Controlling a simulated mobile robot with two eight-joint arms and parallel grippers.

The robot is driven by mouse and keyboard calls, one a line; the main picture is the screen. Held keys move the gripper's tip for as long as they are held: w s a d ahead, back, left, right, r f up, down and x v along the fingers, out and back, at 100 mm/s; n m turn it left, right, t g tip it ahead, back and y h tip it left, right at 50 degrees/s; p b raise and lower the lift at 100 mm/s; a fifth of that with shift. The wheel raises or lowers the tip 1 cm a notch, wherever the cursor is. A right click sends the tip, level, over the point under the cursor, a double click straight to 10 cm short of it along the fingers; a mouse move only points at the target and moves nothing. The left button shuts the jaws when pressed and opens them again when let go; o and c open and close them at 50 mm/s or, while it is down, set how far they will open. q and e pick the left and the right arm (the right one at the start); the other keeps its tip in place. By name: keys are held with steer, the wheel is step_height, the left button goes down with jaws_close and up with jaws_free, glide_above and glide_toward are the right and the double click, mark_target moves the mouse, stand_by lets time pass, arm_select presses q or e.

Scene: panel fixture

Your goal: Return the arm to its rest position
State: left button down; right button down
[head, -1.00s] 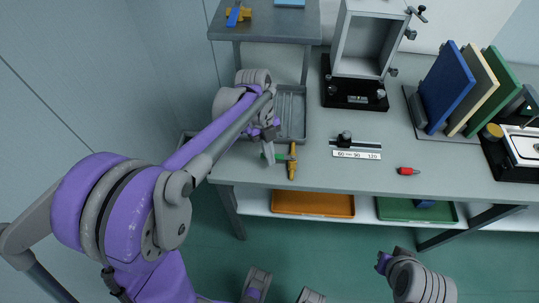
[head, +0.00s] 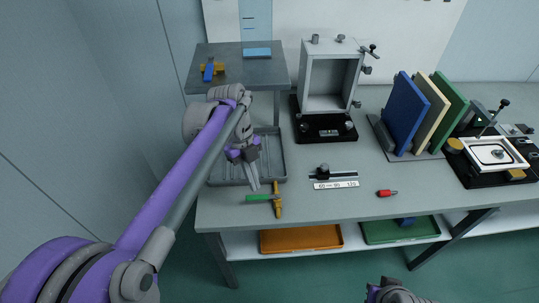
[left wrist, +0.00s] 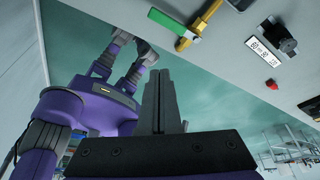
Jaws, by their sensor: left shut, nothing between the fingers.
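My left arm reaches in from the left in the head view, over the near left part of the workbench (head: 330,208).
A grey tray (head: 275,146) lies by the left gripper, with a raised stand (head: 225,60) behind it. A framed box fixture (head: 306,75), upright panels (head: 408,112), a slide scale (head: 335,184) and a red piece (head: 387,193) occupy the bench. Orange (head: 300,238) and green (head: 385,233) trays are below.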

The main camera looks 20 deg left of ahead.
arm_select(q)
steer(key=shift+w, duration=0.1)
steer(key=s+a+f+n+t+y+p, duration=0.1)
steer(key=s+n+t+p, duration=0.1)
steer(key=s+n, duration=0.5)
steer(key=s+f+n+t+y+p, duration=0.2)
steer(key=s+n+t, duration=0.3)
steer(key=n, duration=1.3)
steer(key=s+p, duration=0.1)
steer(key=s, duration=0.2)
steer(key=shift+a+t, duration=0.3)
steer(key=shift+a, duration=0.1)
